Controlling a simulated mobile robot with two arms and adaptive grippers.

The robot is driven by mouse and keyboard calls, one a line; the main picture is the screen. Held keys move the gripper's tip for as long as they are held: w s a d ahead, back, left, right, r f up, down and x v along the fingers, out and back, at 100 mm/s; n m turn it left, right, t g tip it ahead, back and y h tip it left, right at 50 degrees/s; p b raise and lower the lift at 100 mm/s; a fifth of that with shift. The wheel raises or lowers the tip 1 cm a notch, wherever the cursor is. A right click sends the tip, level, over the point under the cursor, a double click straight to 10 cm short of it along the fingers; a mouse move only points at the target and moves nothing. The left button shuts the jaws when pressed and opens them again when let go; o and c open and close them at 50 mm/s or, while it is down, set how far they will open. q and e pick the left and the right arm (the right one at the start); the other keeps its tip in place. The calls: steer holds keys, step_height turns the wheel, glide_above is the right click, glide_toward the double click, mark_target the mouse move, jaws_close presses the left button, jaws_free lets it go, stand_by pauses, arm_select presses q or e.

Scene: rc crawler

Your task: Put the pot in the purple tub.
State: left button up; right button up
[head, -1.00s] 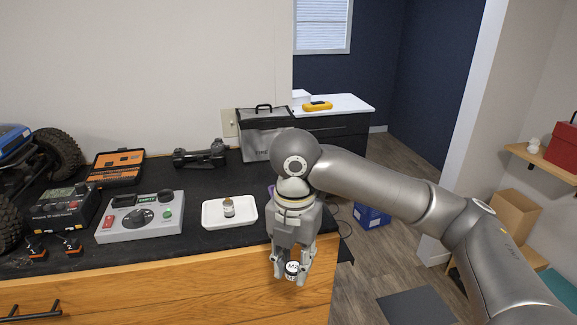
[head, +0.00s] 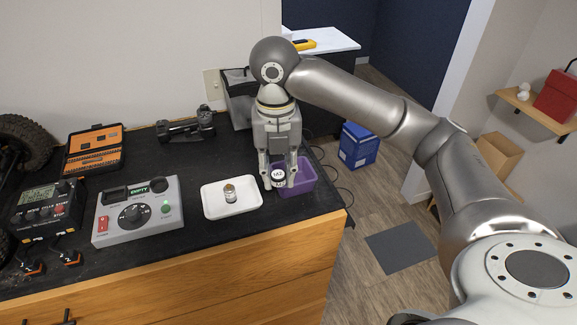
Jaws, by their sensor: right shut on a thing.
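The purple tub (head: 303,182) stands on the dark bench top near its right end. My right gripper (head: 278,180) points down at the left part of the tub and is shut on a small pot (head: 278,175) with a white-topped, dark-lettered lid. The pot shows in front of the tub's left side; I cannot tell whether it is above the rim or inside. Part of the tub is hidden behind the gripper. My left gripper is not in view.
Left of the tub is a white tray (head: 213,208) holding a small bottle (head: 230,193). Further left are a grey control box (head: 160,216) and an orange case (head: 93,160). The bench ends just right of the tub.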

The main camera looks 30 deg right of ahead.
steer(key=w+d+f+p, duration=0.1)
steer(key=w+d+f, duration=0.2)
steer(key=w+d+f+p, duration=0.2)
steer(key=w+d+f, duration=0.1)
steer(key=d+f, duration=0.1)
steer(key=shift+w+d, duration=0.15)
steer(key=shift+d, duration=0.05)
steer(key=shift+d+f, duration=0.2)
steer(key=shift+f, duration=0.15)
steer(key=f+p, duration=0.3)
steer(key=shift+w+d+f, duration=0.25)
steer(key=shift+w+f, duration=0.05)
steer(key=shift+f, duration=0.15)
steer(key=shift+s, duration=0.1)
steer(key=o, duration=0.6)
steer(key=shift+f, duration=0.15)
steer(key=shift+o, duration=0.2)
